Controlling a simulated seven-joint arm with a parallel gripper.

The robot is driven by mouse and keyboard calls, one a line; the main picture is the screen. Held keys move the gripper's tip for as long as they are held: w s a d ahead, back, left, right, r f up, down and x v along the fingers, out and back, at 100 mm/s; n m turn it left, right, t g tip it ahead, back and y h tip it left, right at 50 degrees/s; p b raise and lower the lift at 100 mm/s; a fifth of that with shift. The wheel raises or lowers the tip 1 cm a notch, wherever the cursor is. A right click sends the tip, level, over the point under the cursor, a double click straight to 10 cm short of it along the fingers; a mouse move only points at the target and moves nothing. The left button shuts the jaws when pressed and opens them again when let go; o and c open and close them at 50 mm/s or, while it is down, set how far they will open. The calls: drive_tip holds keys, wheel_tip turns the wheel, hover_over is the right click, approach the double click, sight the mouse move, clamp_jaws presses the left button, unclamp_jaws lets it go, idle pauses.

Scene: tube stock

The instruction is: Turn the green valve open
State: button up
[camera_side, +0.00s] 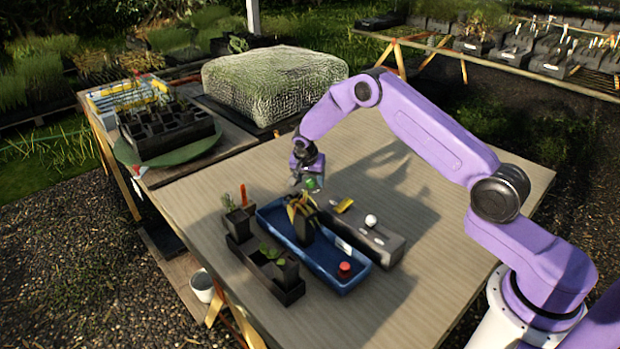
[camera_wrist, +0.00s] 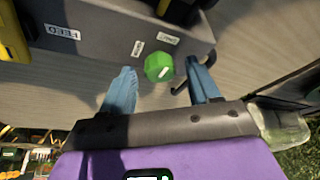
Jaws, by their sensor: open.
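The green valve (camera_wrist: 159,67) is a faceted green knob with a pale mark on its face, by the edge of the grey valve block (camera_wrist: 98,28). In the wrist view it lies between and slightly beyond the two blue fingertips of my gripper (camera_wrist: 163,80). The fingers are spread, with a gap on each side of the knob. In the side view the green valve (camera_side: 312,184) shows just below my gripper (camera_side: 307,180), at the far end of the grey block (camera_side: 390,247). Whether a finger touches it there cannot be told.
A yellow handle (camera_side: 344,205) and a white knob (camera_side: 371,220) sit on the same block. A black planter (camera_side: 288,292) stands left. The table's right side is clear.

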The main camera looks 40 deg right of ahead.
drive_tip(key=c, duration=1)
drive_tip(key=shift+c, duration=0.2)
drive_tip(key=n, duration=0.2)
drive_tip(key=n+t+y, duration=0.1)
drive_tip(key=n, duration=0.1)
drive_tip(key=shift+s+d+n, duration=0.15)
drive_tip(key=shift+n, duration=0.15)
drive_tip(key=n+y, duration=0.2)
drive_tip(key=n, duration=0.2)
drive_tip(key=shift+d+t, duration=0.1)
drive_tip(key=shift+t, duration=0.3)
drive_tip(key=n+y, duration=0.1)
drive_tip(key=n, duration=0.4)
drive_tip(key=shift+d+y, duration=0.15)
drive_tip(key=shift+y, duration=0.25)
drive_tip(key=shift+d+n+g+y, duration=0.1)
drive_tip(key=shift+n+g+y, duration=0.45)
drive_tip(key=shift+n, duration=1.55)
drive_tip(key=shift+y, duration=0.25)
